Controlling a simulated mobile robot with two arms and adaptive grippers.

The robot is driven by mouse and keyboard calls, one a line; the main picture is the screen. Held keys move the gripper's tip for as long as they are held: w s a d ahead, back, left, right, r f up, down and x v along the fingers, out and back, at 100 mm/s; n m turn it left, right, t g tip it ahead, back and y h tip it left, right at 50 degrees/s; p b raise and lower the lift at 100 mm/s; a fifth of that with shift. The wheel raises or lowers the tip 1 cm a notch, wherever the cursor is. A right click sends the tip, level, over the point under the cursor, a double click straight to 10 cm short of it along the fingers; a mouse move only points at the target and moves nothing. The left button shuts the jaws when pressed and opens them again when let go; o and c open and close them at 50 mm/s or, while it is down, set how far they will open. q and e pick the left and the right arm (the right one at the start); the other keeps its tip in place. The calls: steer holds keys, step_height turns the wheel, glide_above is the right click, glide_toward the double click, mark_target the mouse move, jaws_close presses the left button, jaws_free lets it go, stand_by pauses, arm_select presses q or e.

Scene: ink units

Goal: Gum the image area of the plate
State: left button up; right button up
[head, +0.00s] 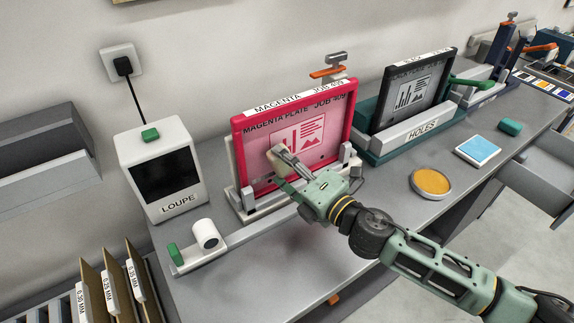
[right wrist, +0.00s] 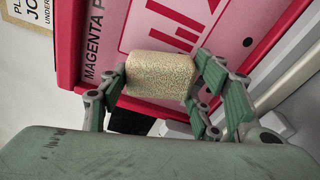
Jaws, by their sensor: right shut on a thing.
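The magenta plate (head: 325,116) stands upright in its red frame, with a pink image area (head: 308,127) showing a chart print. My right gripper (head: 284,168) is at the lower left of the plate's face. It is shut on a pale speckled sponge (right wrist: 160,76), which sits between the fingers in the right wrist view. The sponge (head: 279,157) is against or just in front of the plate; I cannot tell whether it touches. The sponge and gripper hide part of the plate's lower left. My left gripper is not in view.
A loupe unit (head: 163,170) stands left of the plate. A dark plate in a green holder marked holes (head: 422,128) stands to the right. A round yellow pad (head: 431,182) and a blue pad (head: 478,150) lie on the bench. The bench front (head: 330,260) is largely clear.

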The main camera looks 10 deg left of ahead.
steer(key=shift+x, duration=0.9)
steer(key=shift+w+d, duration=0.1)
steer(key=shift+w, duration=0.05)
